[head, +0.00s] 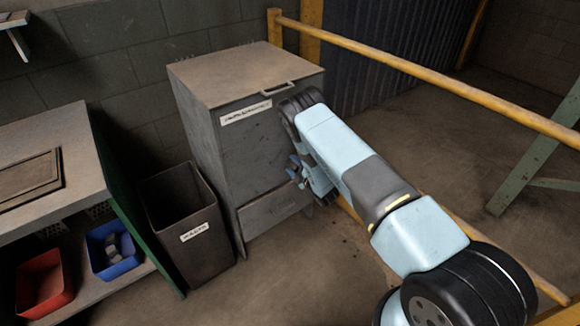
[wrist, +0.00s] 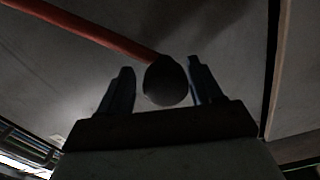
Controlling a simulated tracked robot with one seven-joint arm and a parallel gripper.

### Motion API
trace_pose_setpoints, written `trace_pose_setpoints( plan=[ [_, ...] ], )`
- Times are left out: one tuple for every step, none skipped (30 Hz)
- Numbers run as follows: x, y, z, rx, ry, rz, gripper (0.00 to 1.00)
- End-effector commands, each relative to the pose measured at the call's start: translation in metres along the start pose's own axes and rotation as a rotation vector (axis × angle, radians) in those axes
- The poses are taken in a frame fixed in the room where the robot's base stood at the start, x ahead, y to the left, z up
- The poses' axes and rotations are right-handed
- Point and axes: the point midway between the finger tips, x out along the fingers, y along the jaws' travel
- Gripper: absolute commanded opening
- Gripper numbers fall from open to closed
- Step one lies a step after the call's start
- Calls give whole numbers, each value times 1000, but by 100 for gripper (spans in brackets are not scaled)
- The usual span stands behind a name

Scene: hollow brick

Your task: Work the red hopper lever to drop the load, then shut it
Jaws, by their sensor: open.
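The hopper (head: 245,145) is a grey metal cabinet with a lid, a white label and a lower front flap (head: 270,212). My gripper (head: 294,170) is at its right front side, partly hidden by my arm. In the wrist view, the red lever (wrist: 95,28) runs in from the upper left and ends in a black round knob (wrist: 165,82). The knob sits between the two open fingers of my gripper (wrist: 160,68). A gap shows on the left of the knob; on the right it is close to the finger, contact unclear. The lever is hidden in the head view.
A dark open bin (head: 180,222) stands left of the hopper. A bench (head: 70,150) holds a red tub (head: 42,285) and a blue tub (head: 113,250) on its lower shelf. A yellow rail (head: 400,65) runs behind and right. Floor in front is clear.

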Motion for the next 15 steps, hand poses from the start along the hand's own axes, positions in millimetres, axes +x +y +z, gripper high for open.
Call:
trace_pose_setpoints(
  plan=[
    [-5,0,0,0,-1,-1,65],
    [-8,-1,0,1,-1,-2,65],
    [-14,-1,1,1,-2,-3,65],
    [-19,-1,1,1,-2,-3,65],
    [-24,-1,1,1,-2,-3,65],
    [-32,-1,1,1,-3,-3,65],
    [-38,-1,1,1,-3,-3,65],
    [-44,-1,1,1,-4,-3,65],
    [-52,-1,1,1,-4,-3,65],
    [-58,-1,1,0,-4,-3,65],
    [-65,-1,1,0,-4,-2,65],
    [-72,-1,1,0,-4,-3,65],
    [-78,-1,1,0,-4,-2,65],
    [-84,-1,1,1,-4,-3,65],
    [-91,-1,1,1,-3,-2,65]
  ],
)
